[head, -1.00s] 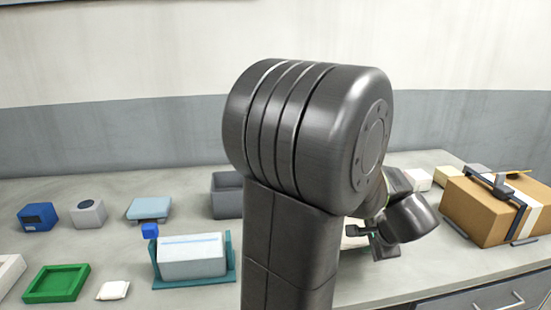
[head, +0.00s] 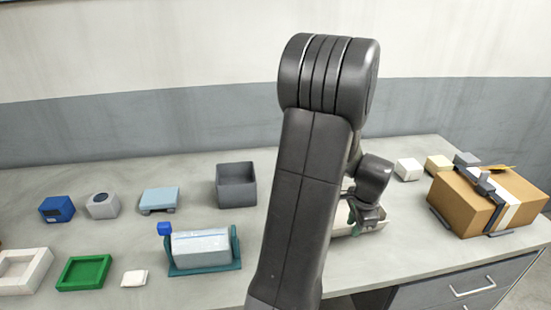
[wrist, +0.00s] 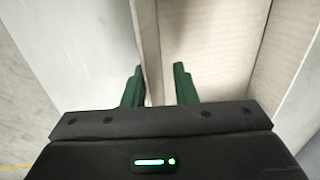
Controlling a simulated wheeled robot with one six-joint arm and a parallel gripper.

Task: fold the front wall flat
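A low cream open box (head: 376,228) stands on the bench right of centre in the head view, largely hidden behind my arm. In the wrist view, a pale upright wall (wrist: 150,45) of the box runs between the two green fingers of my gripper (wrist: 160,85). One finger is on each side of this wall, with a small gap showing beside each. My gripper (head: 366,214) is open and low at the box in the head view. I cannot tell for certain which wall this is. The box's far left part is hidden.
A brown carton (head: 462,205) with a strap stands to the right. A grey bin (head: 236,187) and a teal stand (head: 205,268) holding a pale block are to the left. Small boxes and trays, including a green tray (head: 84,273), lie farther left. The bench's front edge is close.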

